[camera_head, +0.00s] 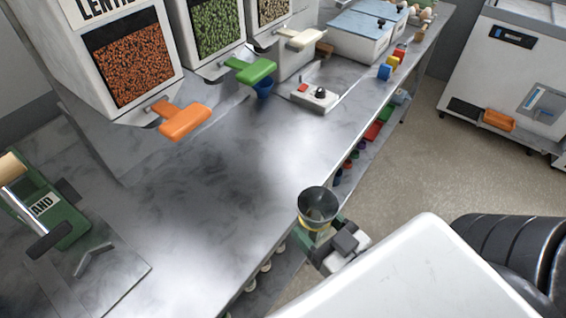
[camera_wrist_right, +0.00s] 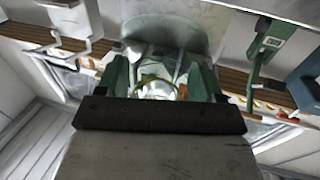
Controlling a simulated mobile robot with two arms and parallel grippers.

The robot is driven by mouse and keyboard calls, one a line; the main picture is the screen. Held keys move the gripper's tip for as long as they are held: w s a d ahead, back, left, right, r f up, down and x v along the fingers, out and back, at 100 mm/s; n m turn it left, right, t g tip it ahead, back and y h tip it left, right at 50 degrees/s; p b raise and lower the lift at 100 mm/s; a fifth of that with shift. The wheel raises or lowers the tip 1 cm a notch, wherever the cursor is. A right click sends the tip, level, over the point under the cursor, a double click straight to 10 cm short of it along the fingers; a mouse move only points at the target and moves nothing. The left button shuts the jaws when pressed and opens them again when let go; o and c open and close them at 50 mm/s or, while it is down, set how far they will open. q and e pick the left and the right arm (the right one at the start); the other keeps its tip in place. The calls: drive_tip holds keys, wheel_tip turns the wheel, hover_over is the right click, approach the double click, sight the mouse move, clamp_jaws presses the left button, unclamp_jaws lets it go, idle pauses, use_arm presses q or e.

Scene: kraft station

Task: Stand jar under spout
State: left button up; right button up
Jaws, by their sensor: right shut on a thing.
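A grey metal-looking jar (camera_head: 318,204) with an open top and a yellowish band is held upright by my right gripper (camera_head: 321,234) at the counter's front edge. In the right wrist view my two green fingers (camera_wrist_right: 165,82) close around the jar (camera_wrist_right: 160,92) from both sides. Three dispensers stand at the back: one with orange lentils (camera_head: 130,62), one with green grains (camera_head: 213,28), one with pale grains (camera_head: 274,8). Their spouts have an orange handle (camera_head: 184,121), a green handle (camera_head: 250,71) and a cream handle (camera_head: 301,38). My left gripper is not in view.
The counter (camera_head: 205,205) is clear between the jar and the dispensers. A blue cup (camera_head: 264,88) is below the green handle. A small scale-like device (camera_head: 316,96) is to its right. A green lever machine (camera_head: 55,215) stands at left. Blue-lidded bins (camera_head: 358,38) are farther back.

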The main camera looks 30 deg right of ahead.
drive_tip(key=w, duration=0.4)
drive_tip(key=w+a+p, duration=0.1)
drive_tip(key=w, duration=0.4)
drive_tip(key=w+p, duration=0.1)
drive_tip(key=w, duration=0.3)
drive_tip(key=shift+w+a, duration=0.35)
drive_tip(key=shift+w, duration=0.05)
drive_tip(key=shift+w+f+p, duration=0.15)
drive_tip(key=shift+f+p, duration=0.15)
drive_tip(key=shift+p, duration=0.1)
drive_tip(key=shift+f, duration=0.1)
drive_tip(key=o, duration=1.1)
